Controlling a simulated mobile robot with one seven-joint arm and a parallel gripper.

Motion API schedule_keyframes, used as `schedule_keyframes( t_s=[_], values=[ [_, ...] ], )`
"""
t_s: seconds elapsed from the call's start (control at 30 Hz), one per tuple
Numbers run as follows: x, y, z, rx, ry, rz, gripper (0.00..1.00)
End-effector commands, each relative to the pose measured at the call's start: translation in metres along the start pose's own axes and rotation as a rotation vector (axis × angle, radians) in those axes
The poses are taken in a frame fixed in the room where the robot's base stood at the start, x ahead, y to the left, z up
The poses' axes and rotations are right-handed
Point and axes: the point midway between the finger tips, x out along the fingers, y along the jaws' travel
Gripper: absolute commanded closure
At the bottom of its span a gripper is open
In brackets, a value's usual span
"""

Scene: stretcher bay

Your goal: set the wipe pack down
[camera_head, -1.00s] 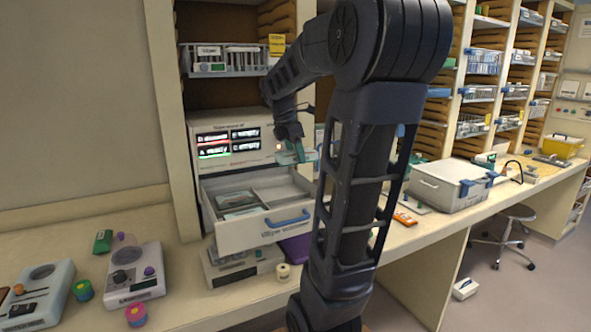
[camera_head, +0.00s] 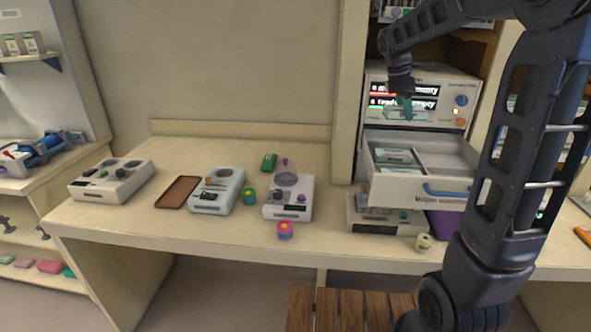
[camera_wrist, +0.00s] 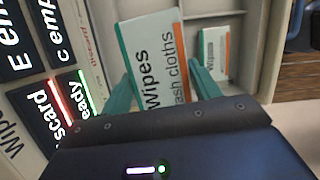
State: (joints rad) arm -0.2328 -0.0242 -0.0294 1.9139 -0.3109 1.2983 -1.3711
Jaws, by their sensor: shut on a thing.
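My gripper (camera_head: 404,110) is in front of the warmer cabinet, above its open drawer (camera_head: 408,188). Its teal fingers (camera_wrist: 162,84) are shut on a white wipe pack (camera_wrist: 157,62) with a teal edge, an orange stripe and "Wipes" print. The fingers hide parts of the pack's sides. In the wrist view the drawer's light compartments lie beyond the held pack, and a second, similar pack (camera_wrist: 214,52) lies in one of them. In the head view, packs (camera_head: 396,156) lie in the drawer's left part; its right part looks empty.
The warmer's display (camera_head: 403,98) shows red and green bars beside the drawer. Several devices and a brown tray (camera_head: 178,192) stand on the counter to the left.

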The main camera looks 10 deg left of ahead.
Motion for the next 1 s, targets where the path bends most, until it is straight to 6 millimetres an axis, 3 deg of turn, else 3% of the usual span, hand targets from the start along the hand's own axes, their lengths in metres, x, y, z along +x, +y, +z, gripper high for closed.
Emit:
schedule_keyframes(
  t_s=[0.03,0.2,0.7,0.83,1.0],
  values=[
    [-0.002,0.010,-0.022,-0.018,0.000,0.002,0.63],
    [-0.009,0.035,-0.093,-0.056,0.000,0.014,0.63],
    [-0.023,0.071,-0.303,-0.267,0.001,0.081,0.63],
    [-0.021,0.093,-0.341,-0.417,0.001,0.128,0.63],
    [-0.013,0.133,-0.361,-0.657,0.001,0.204,0.63]
  ],
)
